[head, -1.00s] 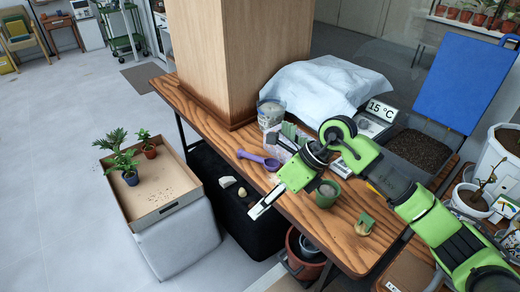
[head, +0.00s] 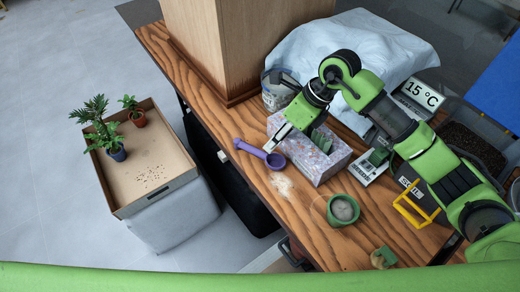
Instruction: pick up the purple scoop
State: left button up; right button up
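The purple scoop (head: 252,150) lies on the wooden table (head: 335,248) near its left edge, in the head view. Its handle points left toward the edge, and its bowl is on the right, beside a patch of spilled pale powder. My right gripper (head: 271,146) points down and left, with its fingertips just above the scoop's bowl in the picture. I cannot tell whether it touches the scoop. Its fingers overlap from this angle, so their opening is hidden. My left gripper is not in view.
A speckled box (head: 318,160) stands right of the scoop, with a glass jar (head: 275,98) behind. A green pot (head: 342,210) and a yellow-handled item (head: 415,205) are farther right. A wooden pillar (head: 235,50) rises behind. A cardboard tray (head: 150,165) with palms stands left.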

aim_at(262, 152)
jog(key=x, duration=0.3)
jog(key=shift+w, duration=0.2)
jog(key=shift+p+x, duration=0.4)
jog(key=shift+x, duration=0.55)
jog(key=x, duration=0.4)
jog(key=shift+w+p, duration=0.3)
jog(key=shift+p, duration=0.1)
grip_shut()
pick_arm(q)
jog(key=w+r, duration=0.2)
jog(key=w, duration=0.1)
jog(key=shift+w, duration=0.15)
